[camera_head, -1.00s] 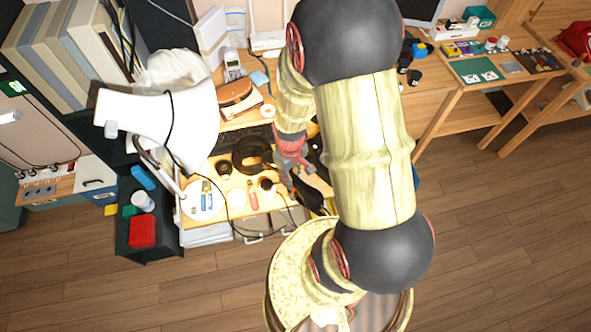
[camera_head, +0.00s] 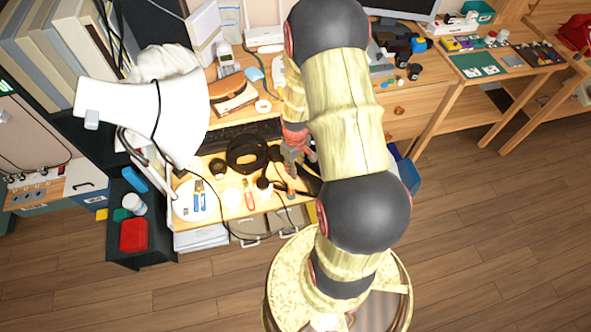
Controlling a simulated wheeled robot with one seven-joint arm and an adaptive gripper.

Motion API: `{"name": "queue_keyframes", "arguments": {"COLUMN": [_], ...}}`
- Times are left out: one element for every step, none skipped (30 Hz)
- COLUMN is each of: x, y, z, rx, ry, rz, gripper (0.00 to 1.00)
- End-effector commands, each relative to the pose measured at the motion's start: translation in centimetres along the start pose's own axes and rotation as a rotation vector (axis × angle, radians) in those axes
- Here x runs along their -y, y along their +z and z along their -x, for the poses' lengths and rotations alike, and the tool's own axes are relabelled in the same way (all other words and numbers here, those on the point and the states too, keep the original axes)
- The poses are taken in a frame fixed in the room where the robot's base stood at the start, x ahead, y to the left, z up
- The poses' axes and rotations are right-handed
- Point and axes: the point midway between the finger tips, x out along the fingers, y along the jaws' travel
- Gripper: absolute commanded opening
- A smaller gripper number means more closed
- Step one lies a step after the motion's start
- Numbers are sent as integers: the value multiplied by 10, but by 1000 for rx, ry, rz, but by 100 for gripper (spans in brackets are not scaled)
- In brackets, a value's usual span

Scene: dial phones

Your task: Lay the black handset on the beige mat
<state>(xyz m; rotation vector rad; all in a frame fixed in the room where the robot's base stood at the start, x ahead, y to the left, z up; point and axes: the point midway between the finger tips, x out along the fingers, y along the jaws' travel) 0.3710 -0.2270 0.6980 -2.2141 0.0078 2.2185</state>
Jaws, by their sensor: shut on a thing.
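My gripper (camera_head: 296,163) is over the front right part of the cluttered desk, partly covered by my own arm. It is shut on a dark thing that I take for the black handset (camera_head: 309,183); only a small part shows beside my arm, so its tilt and its height above the desk are unclear. I cannot make out the beige mat for certain; my arm hides the desk's right side.
The desk (camera_head: 222,178) holds a black headset-like ring (camera_head: 247,152), a keyboard (camera_head: 225,138), a brown case (camera_head: 233,97) and a white plate with tools (camera_head: 196,201). A white lamp (camera_head: 150,112) overhangs its left side. A side table (camera_head: 450,88) stands right, with open floor before it.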

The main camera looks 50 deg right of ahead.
Motion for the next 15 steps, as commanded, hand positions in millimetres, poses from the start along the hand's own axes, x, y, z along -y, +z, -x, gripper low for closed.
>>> {"name": "queue_keyframes", "arguments": {"x": [-1, -1, -1, -1, -1, -1, -1, -1, -1, 0, 0, 0, 0, 0, 0], "y": [-1, -1, -1, -1, -1, -1, -1, -1, -1, -1, -1, -1, -1, -1, -1], "z": [-2, -1, 0, 0, 0, 0, 0, 0, -1, -2, -3, -4, -3, -3, -3], "rx": [-2, -3, -3, -3, -3, -3, -2, -2, -2, -2, -2, -1, -1, -1, -1], "ry": [2, 2, 2, 2, 2, 2, 2, 2, 1, 1, 1, 1, 1, 1, 1], "rz": [0, 0, 0, 0, 0, 0, 0, 0, 0, 0, 0, 0, 0, 0, 0], "gripper": [0, 0, 0, 0, 0, 0, 0, 0, 0, 0, 0, 24, 26, 28, 30]}}
